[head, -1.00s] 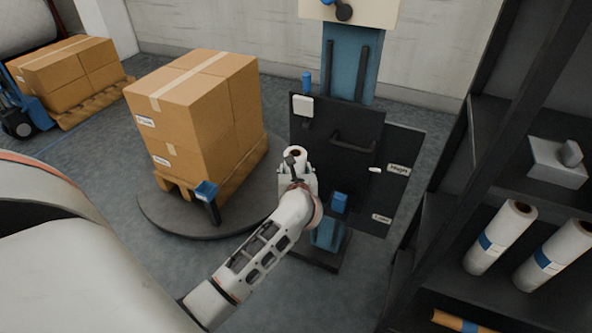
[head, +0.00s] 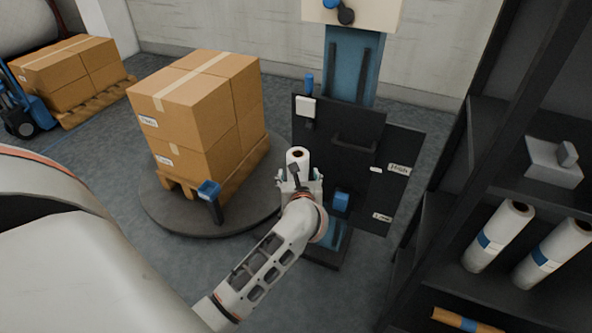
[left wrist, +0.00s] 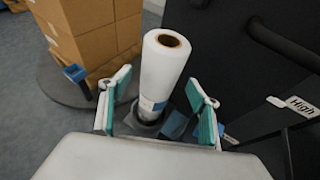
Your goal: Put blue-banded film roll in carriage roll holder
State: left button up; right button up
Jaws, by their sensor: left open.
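A white film roll (head: 298,158) with a brown core stands roughly upright at the front of the wrapping machine's dark carriage (head: 338,125). The left wrist view shows the roll (left wrist: 163,65) with a blue band low on it. Its foot is in or right at a dark grey cup-like holder (left wrist: 147,127); how deep it sits is hard to tell. My left gripper (head: 300,178) is open, with its green-padded fingers on either side of the roll. In the left wrist view, gaps show between the pads and the roll. My right gripper is out of view.
Stacked boxes on a pallet (head: 195,115) stand on the round turntable (head: 165,215) at left. A blue-topped post (head: 211,195) stands beside them. The dark shelf at right holds two blue-banded white rolls (head: 485,255) and an orange roll (head: 455,320).

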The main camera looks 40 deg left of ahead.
pick_arm(q)
jog(key=s+d+r+m+t+y, duration=0.1)
jog(key=s+d+r+m+t, duration=0.35)
jog(key=s+r+m, duration=0.4)
jog(key=s+d+m+t+h, duration=0.5)
jog(key=d+m+h, duration=0.45)
jog(key=m, duration=1.05)
jog(key=s+d+f+m+g+h, duration=0.4)
jog(key=s+d+f+m, duration=0.25)
jog(key=m, duration=0.45)
jog(key=s+a+f+m+g+y, duration=0.1)
jog(key=s+f+m+g, duration=0.4)
jog(key=s+f+m, duration=0.4)
notch_tip(320, 180, down, 3)
jog(key=shift+s+p, duration=0.45)
jog(key=shift+s, duration=0.2)
jog(key=shift+a+m, duration=0.1)
jog(key=shift+m, duration=0.15)
